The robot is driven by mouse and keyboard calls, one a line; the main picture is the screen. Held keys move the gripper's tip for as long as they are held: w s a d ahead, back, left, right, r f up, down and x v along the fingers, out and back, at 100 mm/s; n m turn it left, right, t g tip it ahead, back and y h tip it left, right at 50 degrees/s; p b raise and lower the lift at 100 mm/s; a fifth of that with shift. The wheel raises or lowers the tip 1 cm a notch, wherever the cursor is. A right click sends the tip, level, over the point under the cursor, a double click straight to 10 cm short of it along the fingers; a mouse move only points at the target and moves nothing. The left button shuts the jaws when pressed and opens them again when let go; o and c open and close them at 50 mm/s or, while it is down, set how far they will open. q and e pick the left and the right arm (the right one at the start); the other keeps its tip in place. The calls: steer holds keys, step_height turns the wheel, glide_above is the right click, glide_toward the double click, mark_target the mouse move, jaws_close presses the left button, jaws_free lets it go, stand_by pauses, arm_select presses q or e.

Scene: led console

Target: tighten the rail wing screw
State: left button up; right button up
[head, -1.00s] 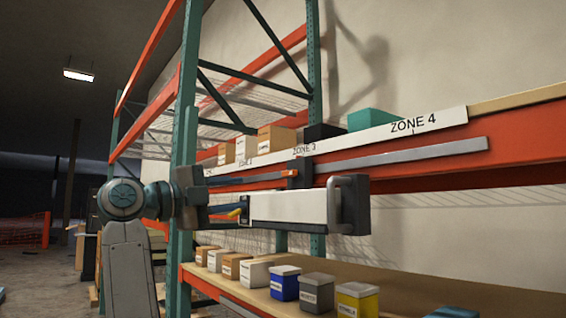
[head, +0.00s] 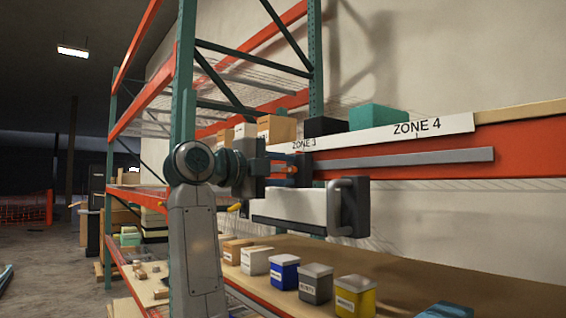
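A white console box (head: 290,208) with a dark end and a grey handle hangs under a grey rail (head: 420,160) on the orange beam. A dark carriage (head: 304,173) sits on the rail above the box. A small orange part (head: 289,169), which looks like the wing screw, shows on the carriage's left side. The gripper hides the rail's left part and the box's upper left. My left gripper is not in view.
Several small boxes, including a blue bin (head: 284,272), a grey bin (head: 315,283) and a yellow bin (head: 355,296), stand on the shelf (head: 400,275) below. A green upright (head: 184,90) stands close behind my arm. Cartons and a teal box (head: 378,117) sit above the beam.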

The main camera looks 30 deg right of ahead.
steer(key=shift+w+d, duration=0.1)
steer(key=shift+c, duration=0.4)
jaws_close()
